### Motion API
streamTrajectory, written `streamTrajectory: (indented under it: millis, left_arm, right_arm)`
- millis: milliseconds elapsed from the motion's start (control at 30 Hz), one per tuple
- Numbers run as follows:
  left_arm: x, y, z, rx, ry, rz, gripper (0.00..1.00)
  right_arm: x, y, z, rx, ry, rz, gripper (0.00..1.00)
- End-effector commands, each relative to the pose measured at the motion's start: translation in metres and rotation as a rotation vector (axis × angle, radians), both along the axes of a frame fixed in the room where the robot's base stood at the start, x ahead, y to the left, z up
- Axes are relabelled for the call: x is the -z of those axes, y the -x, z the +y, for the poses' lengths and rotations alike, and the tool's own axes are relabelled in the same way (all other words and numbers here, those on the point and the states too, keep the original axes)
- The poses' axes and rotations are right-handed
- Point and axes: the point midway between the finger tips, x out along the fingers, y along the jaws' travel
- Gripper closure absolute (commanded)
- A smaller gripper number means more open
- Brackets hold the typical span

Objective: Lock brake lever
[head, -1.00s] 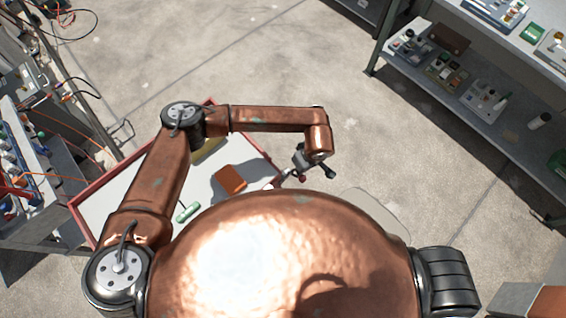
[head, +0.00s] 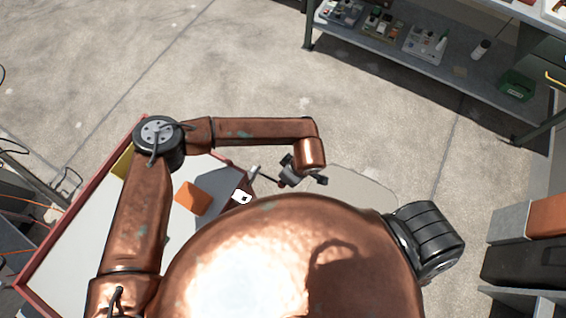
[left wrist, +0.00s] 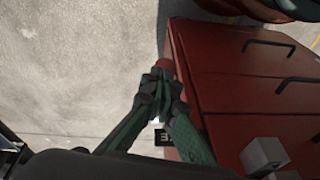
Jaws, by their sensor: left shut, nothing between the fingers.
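My left gripper (head: 286,180) is at the right edge of the red tool cart (head: 75,219), low beside it. In the left wrist view my green fingers (left wrist: 160,88) come together at their tips, with nothing seen held. A small red rounded piece (left wrist: 165,66) shows just beyond the tips; it may be the brake lever's end, but I cannot tell whether they touch. In the head view a thin dark rod with a pale end (head: 256,170) sticks out beside the gripper. The lever's position is unclear. My right gripper is out of view.
The cart's red drawer front has black handles (left wrist: 270,44). An orange block (head: 192,198) lies on the cart's top. A white marked tag (head: 242,197) is at its edge. A shelf unit (head: 400,50) stands at the back right. The concrete floor between is clear.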

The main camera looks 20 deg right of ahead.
Motion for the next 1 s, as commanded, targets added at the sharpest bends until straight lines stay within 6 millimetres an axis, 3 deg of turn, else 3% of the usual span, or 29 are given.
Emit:
streamTrajectory:
  millis: [700, 867, 1000]
  left_arm:
    - [0.006, 0.002, 0.000, 0.000, 0.002, 0.004, 1.00]
    - [-0.010, -0.005, 0.002, -0.004, 0.002, -0.001, 1.00]
    - [-0.039, -0.014, 0.005, -0.004, 0.002, -0.007, 1.00]
  right_arm:
    - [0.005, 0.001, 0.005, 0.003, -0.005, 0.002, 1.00]
    - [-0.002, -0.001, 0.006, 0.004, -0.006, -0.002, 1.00]
    - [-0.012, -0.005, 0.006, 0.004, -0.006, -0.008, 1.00]
